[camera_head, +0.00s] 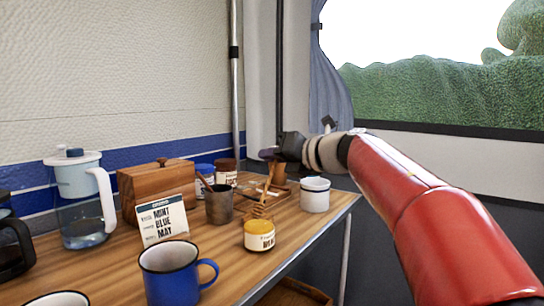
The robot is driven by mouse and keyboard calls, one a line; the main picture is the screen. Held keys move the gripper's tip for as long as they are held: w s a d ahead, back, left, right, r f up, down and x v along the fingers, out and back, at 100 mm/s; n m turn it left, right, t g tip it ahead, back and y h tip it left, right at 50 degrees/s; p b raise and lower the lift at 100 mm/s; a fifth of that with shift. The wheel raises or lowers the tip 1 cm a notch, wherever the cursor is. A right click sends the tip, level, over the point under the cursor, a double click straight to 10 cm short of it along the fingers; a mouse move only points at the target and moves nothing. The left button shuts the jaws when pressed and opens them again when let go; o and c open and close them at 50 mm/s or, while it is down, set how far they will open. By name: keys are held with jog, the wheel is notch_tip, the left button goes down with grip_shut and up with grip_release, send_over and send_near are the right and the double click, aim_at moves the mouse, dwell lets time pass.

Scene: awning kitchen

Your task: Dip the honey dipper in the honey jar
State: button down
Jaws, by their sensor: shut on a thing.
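The honey jar (259,237) is a small yellow jar with a white label, standing near the front edge of the wooden table. The wooden honey dipper (262,208) hangs steeply, head down and slightly tilted, with its ridged head at the jar's top in the picture. I cannot tell whether the head is in the mouth, just above it or behind it. My gripper (272,156) is shut on the upper end of the dipper's handle, above the table. The fingertips are small and dark here, and the grip is partly hidden.
On the table (222,262) are a blue mug (172,274) in front, a dark metal cup (219,205) left of the dipper and a white enamel mug (314,196) to its right. A sign card (163,219), wooden box (155,182) and water pitcher (83,205) stand farther left.

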jog(key=shift+f+b, duration=0.6)
jog(key=shift+f, duration=0.25)
dwell(0.9)
jog(key=shift+r, duration=0.1)
notch_tip(320, 180, up, 7)
jog(key=p, duration=0.7)
dwell(0.5)
